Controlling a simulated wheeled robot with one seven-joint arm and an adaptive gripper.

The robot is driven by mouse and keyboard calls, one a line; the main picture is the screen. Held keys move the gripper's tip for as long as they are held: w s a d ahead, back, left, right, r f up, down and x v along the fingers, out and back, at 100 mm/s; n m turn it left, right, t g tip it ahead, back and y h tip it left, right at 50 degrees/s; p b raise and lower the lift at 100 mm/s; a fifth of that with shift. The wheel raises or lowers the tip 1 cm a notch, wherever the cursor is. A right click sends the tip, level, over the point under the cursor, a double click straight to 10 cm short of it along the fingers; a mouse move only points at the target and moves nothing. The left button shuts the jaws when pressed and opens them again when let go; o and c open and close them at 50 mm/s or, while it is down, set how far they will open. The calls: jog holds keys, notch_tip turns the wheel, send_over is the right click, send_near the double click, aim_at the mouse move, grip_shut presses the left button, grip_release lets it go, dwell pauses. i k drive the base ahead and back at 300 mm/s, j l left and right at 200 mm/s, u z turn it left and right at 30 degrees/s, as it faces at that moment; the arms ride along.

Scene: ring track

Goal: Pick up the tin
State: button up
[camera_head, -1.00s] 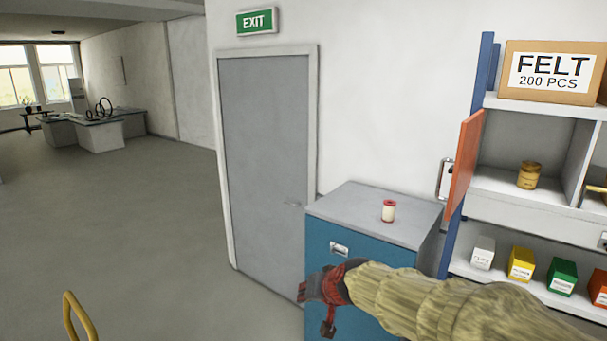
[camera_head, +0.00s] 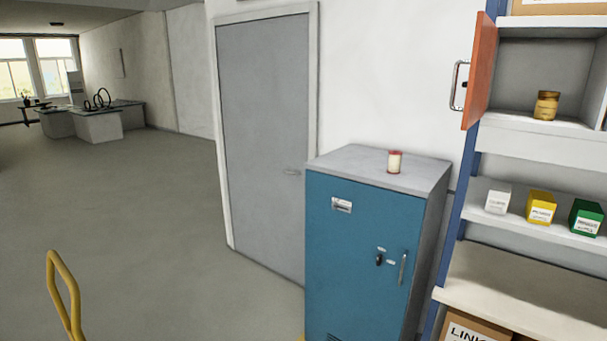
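A brass-coloured tin or jar (camera_head: 546,106) stands in an open shelf compartment (camera_head: 515,75) at the upper right. I cannot tell from the view which of the two is the tin. My gripper and arm are out of view.
An orange door (camera_head: 481,70) with a metal handle stands open at the compartment's left. White, yellow (camera_head: 541,206) and green boxes line the shelf below. A yellow rail (camera_head: 62,297) is at lower left. The floor (camera_head: 150,210) to the left is clear.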

aim_at(548, 102)
jog(key=i+j+z, duration=0.2)
jog(key=j+z, duration=0.2)
jog(key=i+j+z, duration=0.15)
jog(key=j+z, duration=0.7)
jog(key=i+l+z, duration=0.1)
jog(key=i+l, duration=0.2)
jog(key=l, duration=0.2)
jog(key=i+l+z, duration=0.1)
jog(key=i+l, duration=0.2)
jog(key=l, duration=0.2)
